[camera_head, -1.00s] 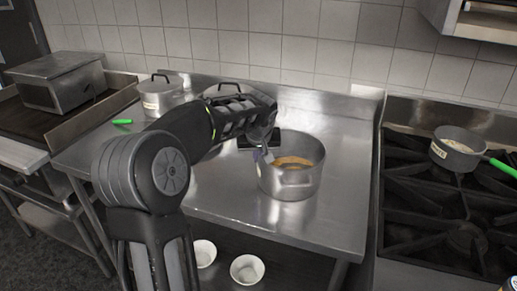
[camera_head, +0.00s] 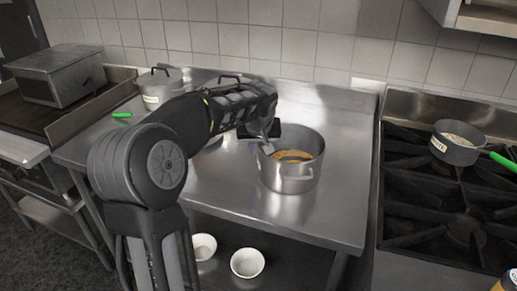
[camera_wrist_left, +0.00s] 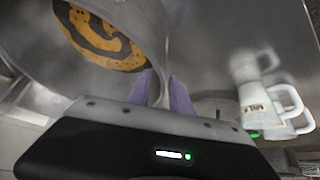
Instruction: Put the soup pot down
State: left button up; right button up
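The soup pot (camera_head: 290,178) is a steel pot with orange soup in it. It appears to stand upright on the steel counter (camera_head: 335,215), right of the counter's middle. My left gripper (camera_head: 264,146) is at the pot's left rim. In the left wrist view its two purple fingers (camera_wrist_left: 164,90) straddle the pot's wall with little gap and look shut on it. The soup pot (camera_wrist_left: 75,60) fills that view's upper left, with the soup inside. The gripper hides part of the rim. My right gripper is not in view.
A lidded pot (camera_head: 160,88) stands at the counter's back left, with another lid partly behind my arm. A gas stove (camera_head: 425,210) with a green-handled saucepan (camera_head: 458,148) is at right. White bowls (camera_head: 247,263) sit on the lower shelf. The counter right of the soup pot is clear.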

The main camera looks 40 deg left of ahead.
pick_arm(q)
jog(key=v, duration=1.1)
jog(key=shift+b, duration=0.4)
jog(key=shift+r, duration=0.1)
